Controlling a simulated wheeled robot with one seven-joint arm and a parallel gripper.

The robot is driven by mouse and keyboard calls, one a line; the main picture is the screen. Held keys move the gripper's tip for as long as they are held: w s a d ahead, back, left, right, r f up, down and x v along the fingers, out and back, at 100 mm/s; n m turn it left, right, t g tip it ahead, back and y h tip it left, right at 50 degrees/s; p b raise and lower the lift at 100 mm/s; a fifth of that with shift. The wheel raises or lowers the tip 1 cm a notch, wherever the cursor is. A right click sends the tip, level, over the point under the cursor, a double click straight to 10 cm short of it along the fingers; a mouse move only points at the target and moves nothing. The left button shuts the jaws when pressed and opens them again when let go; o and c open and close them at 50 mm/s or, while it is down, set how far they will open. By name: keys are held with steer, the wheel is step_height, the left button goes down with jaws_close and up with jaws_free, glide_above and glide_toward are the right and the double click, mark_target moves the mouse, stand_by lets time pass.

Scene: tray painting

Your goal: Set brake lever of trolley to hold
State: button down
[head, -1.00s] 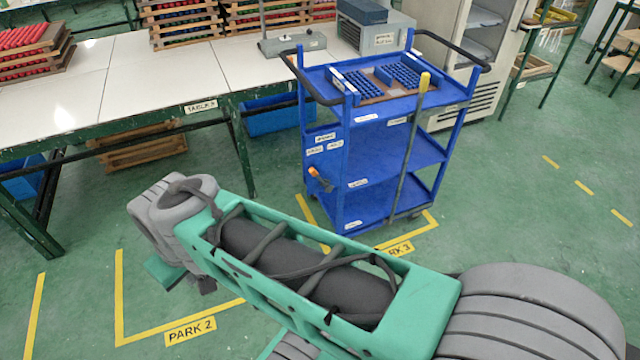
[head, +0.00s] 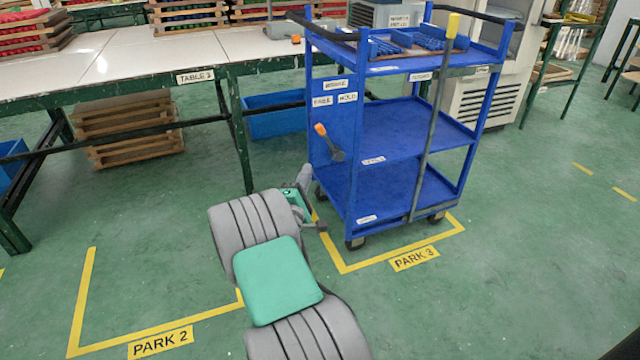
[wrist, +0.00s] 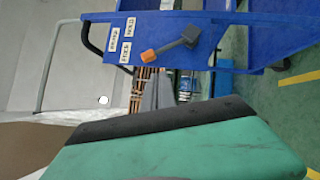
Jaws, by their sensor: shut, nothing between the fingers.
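The blue trolley (head: 400,130) stands in the PARK 3 bay. In the wrist view the lever (wrist: 178,46) shows beyond grey fingertips (wrist: 158,76), without contact.
Table 3 (head: 150,55) stands at the left, with wooden racks (head: 125,130) and a blue bin (head: 275,115) under it. A long yellow-topped handle (head: 435,120) leans along the trolley's front. The floor around the PARK 2 sign (head: 160,342) is clear.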

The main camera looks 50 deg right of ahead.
steer(key=f+n, duration=0.1)
steer(key=f+n+t, duration=0.2)
steer(key=shift+w+a, duration=0.1)
steer(key=shift+a, duration=0.15)
glide_toward(328, 139)
steer(key=w+d+r, duration=0.2)
steer(key=w+d, duration=0.2)
steer(key=w, duration=0.1)
steer(key=shift+s+d+p, duration=0.2)
steer(key=shift+p, duration=0.1)
